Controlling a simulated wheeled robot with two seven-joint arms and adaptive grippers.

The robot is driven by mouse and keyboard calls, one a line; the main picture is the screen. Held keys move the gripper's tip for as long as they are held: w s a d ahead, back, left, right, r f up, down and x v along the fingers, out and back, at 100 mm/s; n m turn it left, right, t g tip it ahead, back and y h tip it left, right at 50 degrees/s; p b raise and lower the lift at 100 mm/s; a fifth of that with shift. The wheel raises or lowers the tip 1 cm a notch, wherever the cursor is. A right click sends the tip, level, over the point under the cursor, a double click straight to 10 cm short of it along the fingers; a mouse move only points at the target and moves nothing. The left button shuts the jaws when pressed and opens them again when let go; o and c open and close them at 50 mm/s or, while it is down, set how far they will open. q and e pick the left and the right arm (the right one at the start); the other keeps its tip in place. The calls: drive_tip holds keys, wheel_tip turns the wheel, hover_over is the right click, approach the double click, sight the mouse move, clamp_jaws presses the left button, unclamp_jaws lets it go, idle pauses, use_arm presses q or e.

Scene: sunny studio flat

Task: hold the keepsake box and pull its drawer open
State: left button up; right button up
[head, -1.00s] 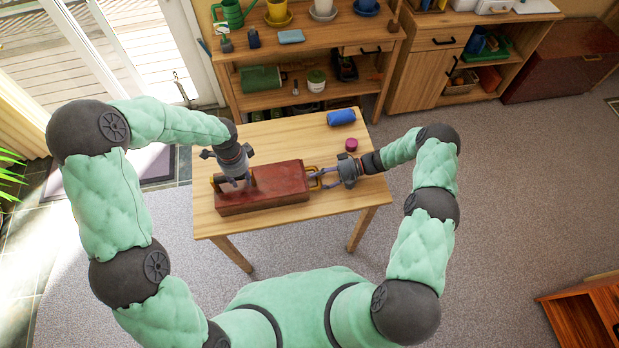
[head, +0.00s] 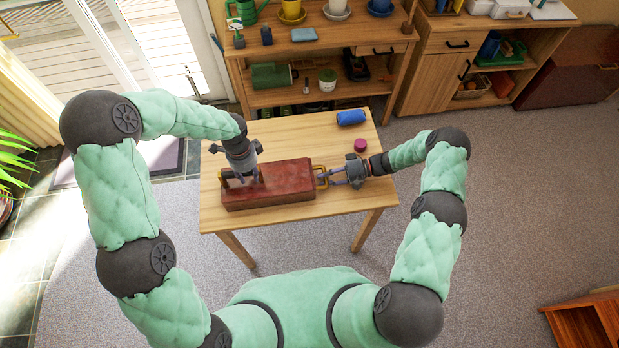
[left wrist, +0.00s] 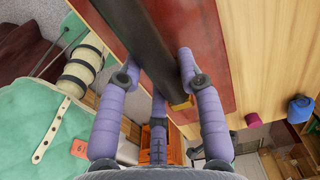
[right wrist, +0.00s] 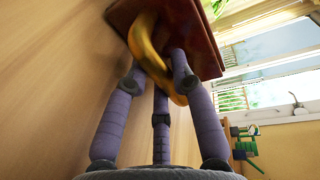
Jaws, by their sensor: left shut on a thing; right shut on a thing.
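The keepsake box (head: 285,184) is a long red-brown box lying on the wooden table (head: 330,209). My left gripper (head: 244,180) comes down from above and is shut on the dark bar (left wrist: 152,48) on the box's top, a finger on each side; a yellow mount (left wrist: 181,104) shows at the bar's end. My right gripper (head: 326,179) points left and is shut on the yellow drawer handle (right wrist: 148,47) at the box's right end. The handle's curved loop passes between its fingers in the right wrist view. I cannot make out the drawer's seam.
A wooden shelf (head: 310,97) with pots stands behind the table. The table's front right corner is clear.

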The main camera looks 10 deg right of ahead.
drive_tip(key=shift+d, duration=6.45)
drive_tip(key=o, duration=1)
drive_tip(key=shift+d+r, duration=0.2)
drive_tip(key=shift+d, duration=0.9)
drive_tip(key=shift+d+r, duration=0.25)
drive_tip(key=shift+d, duration=0.9)
drive_tip(key=shift+d+r, duration=0.2)
drive_tip(key=shift+d, duration=0.9)
